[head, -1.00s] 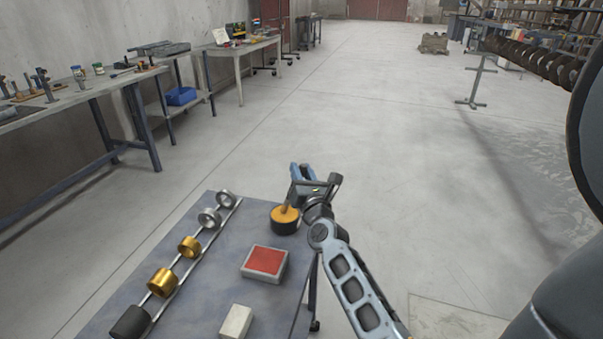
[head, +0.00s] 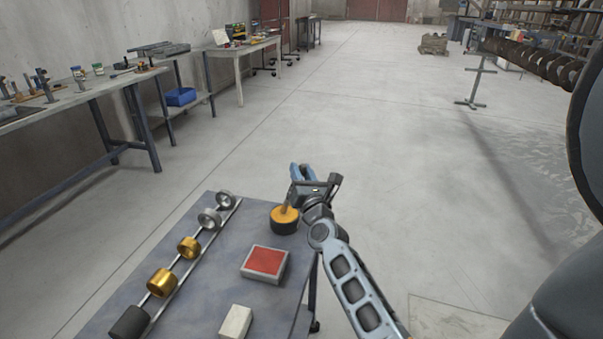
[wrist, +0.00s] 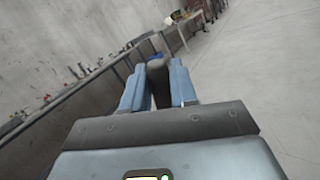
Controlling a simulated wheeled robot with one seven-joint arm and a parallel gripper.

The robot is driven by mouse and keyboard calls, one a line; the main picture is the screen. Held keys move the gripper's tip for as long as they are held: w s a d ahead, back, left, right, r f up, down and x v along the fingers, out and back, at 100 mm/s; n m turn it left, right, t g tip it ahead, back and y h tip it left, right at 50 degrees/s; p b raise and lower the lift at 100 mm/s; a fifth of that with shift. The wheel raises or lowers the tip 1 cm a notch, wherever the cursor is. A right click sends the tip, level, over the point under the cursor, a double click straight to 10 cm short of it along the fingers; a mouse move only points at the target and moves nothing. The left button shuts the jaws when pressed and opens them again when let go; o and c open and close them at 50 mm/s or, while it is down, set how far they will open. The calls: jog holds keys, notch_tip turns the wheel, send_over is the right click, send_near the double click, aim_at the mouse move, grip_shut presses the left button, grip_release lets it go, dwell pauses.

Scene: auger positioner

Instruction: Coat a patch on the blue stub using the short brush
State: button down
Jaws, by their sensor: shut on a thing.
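My gripper (head: 301,172) is over the far right corner of the grey table, with its blue fingers also in the wrist view (wrist: 158,68). It is shut on a dark, blunt thing between the fingers, which looks like the short brush. I cannot make out a blue stub in either view.
The grey table (head: 205,290) holds a red-topped pad (head: 265,263), a pale block (head: 235,322) and a rail with several metal rings (head: 188,247). A cluttered workbench (head: 70,97) stands left. An auger (head: 530,62) is at the upper right. Open floor lies ahead.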

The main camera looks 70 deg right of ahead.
jog(key=shift+f, duration=0.15)
notch_tip(320, 180, up, 7)
jog(key=p, duration=0.6)
jog(key=shift+p, duration=0.4)
dwell(0.5)
